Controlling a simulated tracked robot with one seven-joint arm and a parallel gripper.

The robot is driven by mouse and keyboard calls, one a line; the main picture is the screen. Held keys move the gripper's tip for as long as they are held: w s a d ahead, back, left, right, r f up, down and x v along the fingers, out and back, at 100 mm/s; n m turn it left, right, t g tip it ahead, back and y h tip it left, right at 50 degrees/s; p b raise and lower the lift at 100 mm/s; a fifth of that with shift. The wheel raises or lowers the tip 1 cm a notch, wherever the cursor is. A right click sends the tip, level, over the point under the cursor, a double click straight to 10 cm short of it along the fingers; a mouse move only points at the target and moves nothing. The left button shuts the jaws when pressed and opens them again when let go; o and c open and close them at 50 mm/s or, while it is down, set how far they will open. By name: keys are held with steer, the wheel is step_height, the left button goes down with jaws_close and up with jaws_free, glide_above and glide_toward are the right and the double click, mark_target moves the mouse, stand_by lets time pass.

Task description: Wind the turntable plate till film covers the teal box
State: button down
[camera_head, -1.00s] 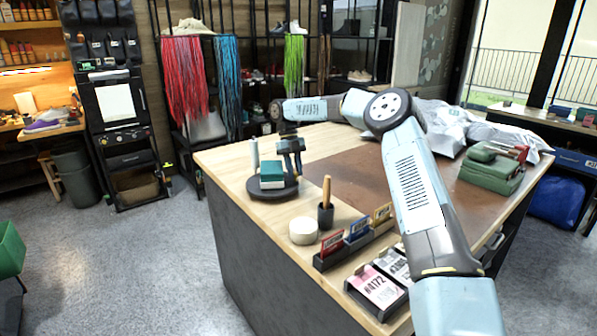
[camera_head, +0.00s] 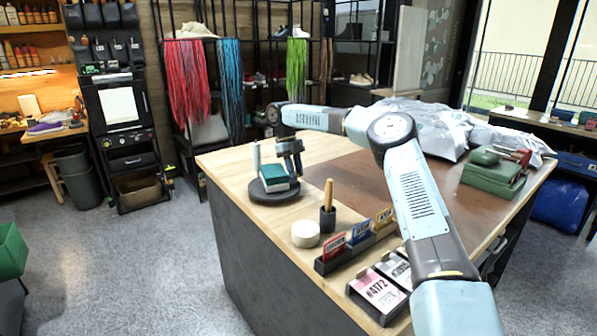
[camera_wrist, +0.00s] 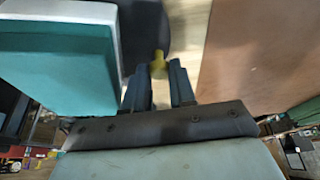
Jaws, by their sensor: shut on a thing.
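The teal box (camera_head: 273,177) sits on the dark round turntable plate (camera_head: 275,196) at the table's far left corner. In the wrist view the box (camera_wrist: 62,72) fills the upper left, with a white band along its edge. I cannot tell whether any film lies on it. A pale upright cylinder (camera_head: 256,158) stands behind the box at left; I cannot tell if it is the film roll. My gripper (camera_head: 296,172) is low at the plate's right side. In the wrist view my gripper (camera_wrist: 160,75) is shut on a small yellow peg (camera_wrist: 160,61) beside the dark plate (camera_wrist: 146,35).
A white round tub (camera_head: 305,234) and a dark cup with a wooden handle (camera_head: 328,216) stand in front of the plate. A card rack (camera_head: 355,250) is further right. The brown mat (camera_head: 350,180) is bare.

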steer(key=shift+a, duration=0.1)
steer(key=c, duration=1.2)
jaws_free()
steer(key=shift+r, duration=0.6)
step_height(320, 180, up, 2)
steer(key=s+r, duration=0.3)
steer(key=s, duration=0.1)
steer(key=s+d+r, duration=0.1)
steer(key=s+r, duration=0.2)
steer(key=s, duration=0.2)
steer(key=s+d+r, duration=0.1)
steer(key=s+r, duration=0.2)
steer(key=s, duration=0.1)
steer(key=shift+s+d+r, duration=0.25)
steer(key=shift+s+r, duration=0.05)
steer(key=shift+s, duration=0.1)
